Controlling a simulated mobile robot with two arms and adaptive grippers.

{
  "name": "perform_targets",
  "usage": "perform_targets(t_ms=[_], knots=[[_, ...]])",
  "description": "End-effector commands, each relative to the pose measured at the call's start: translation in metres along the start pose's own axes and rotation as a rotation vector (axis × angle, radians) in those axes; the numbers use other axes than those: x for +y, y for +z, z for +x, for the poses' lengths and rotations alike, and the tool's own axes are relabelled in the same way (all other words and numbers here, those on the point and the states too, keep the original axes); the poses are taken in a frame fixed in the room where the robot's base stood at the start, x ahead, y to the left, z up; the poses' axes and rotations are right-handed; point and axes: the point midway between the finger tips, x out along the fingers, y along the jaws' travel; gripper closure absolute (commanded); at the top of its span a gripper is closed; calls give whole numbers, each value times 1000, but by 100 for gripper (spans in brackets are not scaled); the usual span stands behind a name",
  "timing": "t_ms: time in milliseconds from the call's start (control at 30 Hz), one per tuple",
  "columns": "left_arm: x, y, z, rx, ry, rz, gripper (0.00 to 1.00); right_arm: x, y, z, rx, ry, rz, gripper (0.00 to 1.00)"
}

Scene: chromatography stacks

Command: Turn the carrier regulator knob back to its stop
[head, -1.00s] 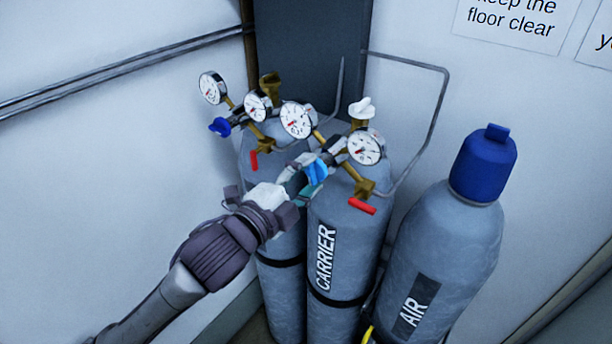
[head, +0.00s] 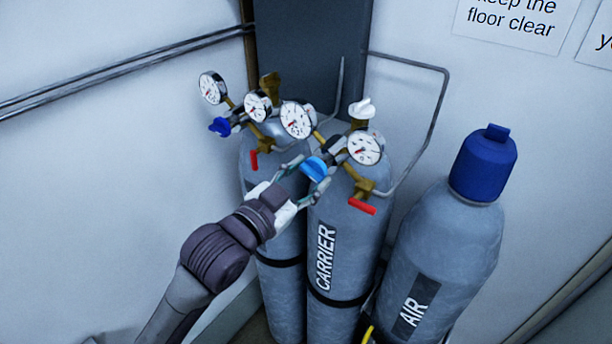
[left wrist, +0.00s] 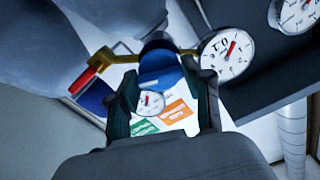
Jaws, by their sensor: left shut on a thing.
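The carrier cylinder (head: 345,240) stands in the middle of the head view. Its regulator has two round gauges, one at the right (head: 365,148) and one at the upper left (head: 297,119). The light-blue regulator knob (head: 314,168) faces my arm. My left gripper (head: 308,177) reaches in from the lower left, with one finger on each side of the knob, shut on it. In the left wrist view the blue knob (left wrist: 160,72) sits between the fingers (left wrist: 167,80), which partly hide its sides. My right gripper is not in view.
Another cylinder with its own regulator and darker blue knob (head: 220,127) stands behind at the left. A red lever (head: 361,206) and grey tubing (head: 437,110) are near the carrier regulator. A blue-capped air cylinder (head: 440,255) stands at the right. Walls close in behind.

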Motion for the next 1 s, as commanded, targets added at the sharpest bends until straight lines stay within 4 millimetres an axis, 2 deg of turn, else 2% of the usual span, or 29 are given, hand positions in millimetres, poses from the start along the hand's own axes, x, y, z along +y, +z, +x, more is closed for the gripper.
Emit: perform_targets(t_ms=[200, 500, 1000], knots=[[-1, -2, 0, 5, -2, -175, 85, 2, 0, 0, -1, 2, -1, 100], [-1, -2, 0, 6, -2, -329, 85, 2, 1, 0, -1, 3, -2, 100], [-1, -2, 0, 7, -1, -385, 85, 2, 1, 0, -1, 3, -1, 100]])
